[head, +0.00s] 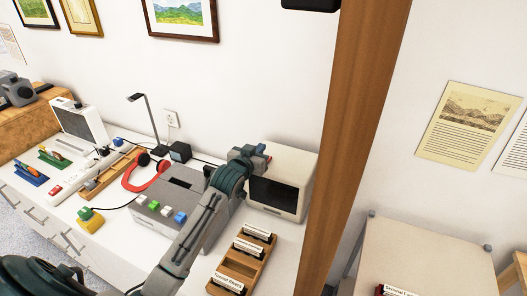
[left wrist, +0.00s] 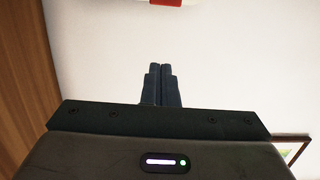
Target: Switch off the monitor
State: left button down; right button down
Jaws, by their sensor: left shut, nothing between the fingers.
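The monitor (head: 299,168) is a small cream box with a dark screen (head: 275,196), standing on the white cabinet against the wooden post. My left gripper (head: 262,151) is at the monitor's upper left back corner in the head view, its fingers shut and empty. A small red spot shows beside the fingertips there; whether they touch it I cannot tell. In the left wrist view the shut fingers (left wrist: 161,84) point at a pale surface, and a red part (left wrist: 166,3) on a white piece shows at the top edge, apart from them. My right gripper is not in view.
A grey box with coloured buttons (head: 160,208) stands left of the monitor, under my left arm. A wooden card tray (head: 240,266) lies in front. Red headphones (head: 145,179), a desk lamp (head: 146,115) and a power strip (head: 70,185) are further left. The wooden post (head: 357,130) rises at the right.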

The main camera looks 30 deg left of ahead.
pick_arm(q)
jog(key=s, duration=0.1)
jog(key=s+r, duration=0.1)
jog(key=s, duration=0.1)
jog(key=s+r+b, duration=0.1)
jog(key=s, duration=0.1)
jog(key=shift+s+d+r, duration=0.1)
jog(key=shift+s, duration=0.05)
dwell(0.4)
